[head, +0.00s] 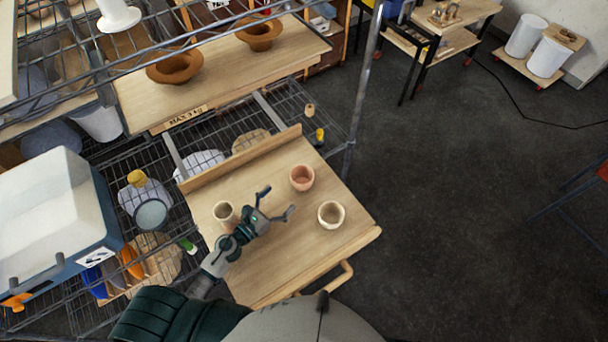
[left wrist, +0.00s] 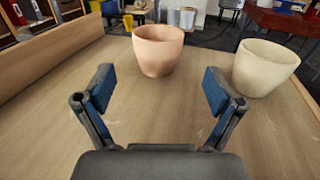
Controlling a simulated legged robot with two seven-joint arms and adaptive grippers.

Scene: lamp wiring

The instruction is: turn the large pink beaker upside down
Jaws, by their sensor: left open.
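The pink beaker (head: 302,178) stands upright, mouth up, on the wooden board near its raised back edge. In the left wrist view the pink beaker (left wrist: 157,50) is straight ahead, wider at the rim than at the base. My left gripper (head: 278,199) is open and empty, low over the board, its fingers pointing towards the beaker. In the left wrist view the open fingers (left wrist: 158,88) are on either side of a bare stretch of wood, short of the beaker and not touching it. My right gripper is not in view.
A cream pot (head: 331,214) stands right of the pink beaker, also in the left wrist view (left wrist: 265,68). A beige cup (head: 223,212) stands left, close to my left gripper. A wooden ledge (head: 240,160) closes the board's back. A metal post (head: 362,90) rises beyond.

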